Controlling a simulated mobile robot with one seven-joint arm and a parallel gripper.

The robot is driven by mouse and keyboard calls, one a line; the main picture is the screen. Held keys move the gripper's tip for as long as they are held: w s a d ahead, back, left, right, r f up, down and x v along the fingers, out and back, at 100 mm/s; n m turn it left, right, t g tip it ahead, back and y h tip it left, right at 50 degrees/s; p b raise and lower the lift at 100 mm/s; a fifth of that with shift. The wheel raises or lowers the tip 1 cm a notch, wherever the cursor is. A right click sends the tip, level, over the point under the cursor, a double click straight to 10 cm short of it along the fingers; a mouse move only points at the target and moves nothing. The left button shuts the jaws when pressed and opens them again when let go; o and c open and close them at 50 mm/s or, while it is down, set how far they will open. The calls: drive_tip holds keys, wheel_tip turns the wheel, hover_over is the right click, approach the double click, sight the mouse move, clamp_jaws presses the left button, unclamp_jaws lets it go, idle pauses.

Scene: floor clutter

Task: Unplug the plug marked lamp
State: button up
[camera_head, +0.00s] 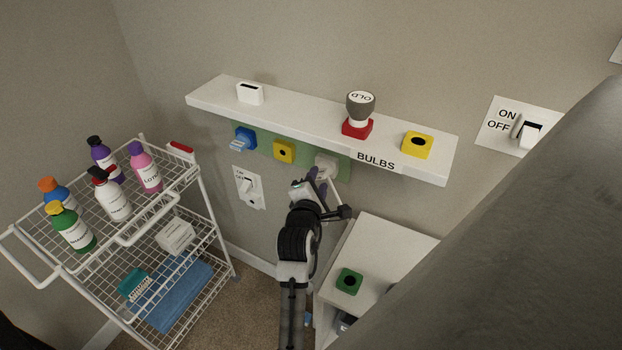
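A green strip (265,149) on the wall below the shelf carries a blue plug-like piece (245,139), a yellow square socket (284,151) with a dark hole, and a pale plug-like piece (326,162) at its right end. I cannot read a lamp marking on any of them. My gripper (322,183) is raised just below the pale piece, close to it. Something purple shows between or beside the fingers. I cannot tell whether the fingers touch the pale piece, or whether they are open or shut.
Above is a white shelf (300,121) marked BULBS, with a bulb marked OLD (360,104) in a red base. A wire cart (150,202) with bottles stands at left. A white cabinet (385,252) is close to my arm's right. Wall switches (249,187) sit below the strip and at far right (528,132).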

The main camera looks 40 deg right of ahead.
drive_tip(key=b+v, duration=0.2)
drive_tip(key=v, duration=1)
drive_tip(key=shift+s+a, duration=0.2)
